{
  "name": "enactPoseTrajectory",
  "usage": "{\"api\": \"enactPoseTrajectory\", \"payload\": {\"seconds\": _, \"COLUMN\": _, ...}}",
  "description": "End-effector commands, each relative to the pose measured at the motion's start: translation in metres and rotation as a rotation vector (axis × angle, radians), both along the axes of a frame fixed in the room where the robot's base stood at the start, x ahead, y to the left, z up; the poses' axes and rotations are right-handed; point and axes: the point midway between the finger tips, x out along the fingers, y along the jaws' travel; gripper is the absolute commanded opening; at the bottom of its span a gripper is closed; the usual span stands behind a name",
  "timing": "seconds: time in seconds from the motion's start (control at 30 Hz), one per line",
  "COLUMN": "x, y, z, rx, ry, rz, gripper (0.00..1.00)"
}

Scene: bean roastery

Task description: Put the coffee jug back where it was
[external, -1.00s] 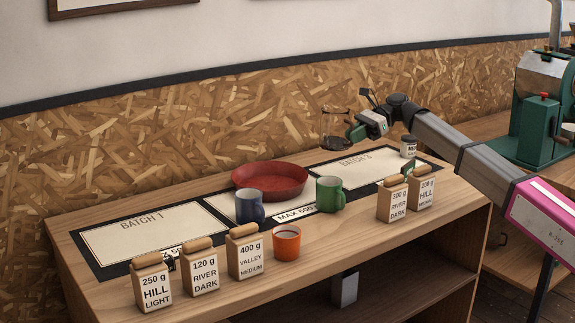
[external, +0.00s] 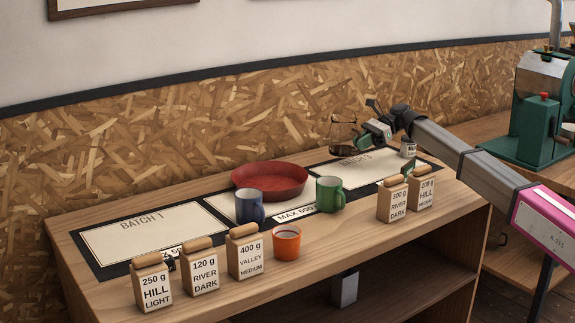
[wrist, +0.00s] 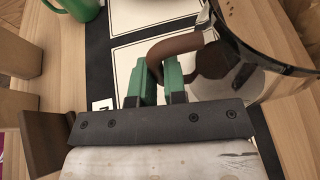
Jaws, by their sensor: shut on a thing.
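The coffee jug (external: 342,133) is a dark glass vessel with a brown handle. In the external view it is at the far side of the counter, over the Batch 3 mat (external: 345,160). My gripper (external: 372,135) is to the right of the jug. In the wrist view the green fingers of my gripper (wrist: 160,82) are shut on the jug's brown handle (wrist: 180,45), and the glass body (wrist: 235,65) is at the upper right. The jug looks upright and close above the mat; whether its base touches is unclear.
A red bowl (external: 270,182), a blue mug (external: 250,207), a green mug (external: 329,195) and an orange cup (external: 287,243) stand left of the jug. Labelled bags line the front, including 300 g River Dark (external: 392,200). A small tin (external: 408,148) stands right of my gripper.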

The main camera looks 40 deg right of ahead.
Motion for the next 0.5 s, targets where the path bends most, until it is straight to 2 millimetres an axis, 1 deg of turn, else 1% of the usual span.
{"api": "enactPoseTrajectory", "payload": {"seconds": 0.17, "x": 0.000, "y": 0.000, "z": -0.012, "rx": 0.001, "ry": -0.001, "rz": 0.000, "gripper": 0.00}}
{"api": "enactPoseTrajectory", "payload": {"seconds": 0.33, "x": 0.000, "y": 0.000, "z": -0.035, "rx": 0.001, "ry": 0.001, "rz": 0.000, "gripper": 0.00}}
{"api": "enactPoseTrajectory", "payload": {"seconds": 0.4, "x": 0.000, "y": 0.000, "z": -0.039, "rx": 0.001, "ry": -0.001, "rz": -0.001, "gripper": 0.00}}
{"api": "enactPoseTrajectory", "payload": {"seconds": 0.5, "x": 0.000, "y": 0.000, "z": -0.039, "rx": 0.001, "ry": -0.002, "rz": 0.000, "gripper": 0.00}}
